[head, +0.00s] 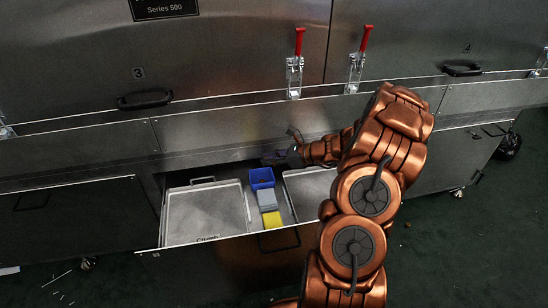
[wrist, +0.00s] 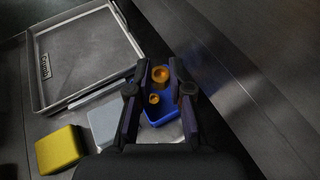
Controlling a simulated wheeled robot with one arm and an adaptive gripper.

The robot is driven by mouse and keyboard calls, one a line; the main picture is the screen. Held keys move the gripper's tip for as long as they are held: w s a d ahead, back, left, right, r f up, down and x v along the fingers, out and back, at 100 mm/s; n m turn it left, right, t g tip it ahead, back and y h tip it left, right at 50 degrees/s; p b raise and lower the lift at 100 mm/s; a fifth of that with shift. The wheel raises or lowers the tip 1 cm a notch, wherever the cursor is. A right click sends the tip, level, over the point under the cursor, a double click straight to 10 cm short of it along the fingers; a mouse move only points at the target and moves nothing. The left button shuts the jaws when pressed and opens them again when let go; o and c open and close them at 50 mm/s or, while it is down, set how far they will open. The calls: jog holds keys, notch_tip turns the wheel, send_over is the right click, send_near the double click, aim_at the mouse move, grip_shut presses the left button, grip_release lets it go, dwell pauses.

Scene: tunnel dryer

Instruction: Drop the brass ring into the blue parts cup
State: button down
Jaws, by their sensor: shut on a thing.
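The blue parts cup (head: 262,175) stands at the back of an open drawer, between two metal trays. In the wrist view the blue cup (wrist: 163,117) shows between and below my fingers. My gripper (head: 284,156) is over the drawer, just right of the cup in the head view. In the wrist view my gripper (wrist: 159,75) is shut on the brass ring (wrist: 160,74), held between the fingertips. A smaller brass piece (wrist: 154,98) shows against the blue cup, apparently inside it. The fingers hide parts of the cup's sides.
A grey block (head: 267,198) and a yellow block (head: 271,220) stand in line in front of the cup. A shallow metal tray (head: 205,212) lies left, another tray (head: 309,192) right. The steel dryer front (head: 230,128) rises close behind the drawer.

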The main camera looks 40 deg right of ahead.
jog(key=c, duration=1)
grip_release()
jog(key=shift+r, duration=0.1)
jog(key=shift+v, duration=4)
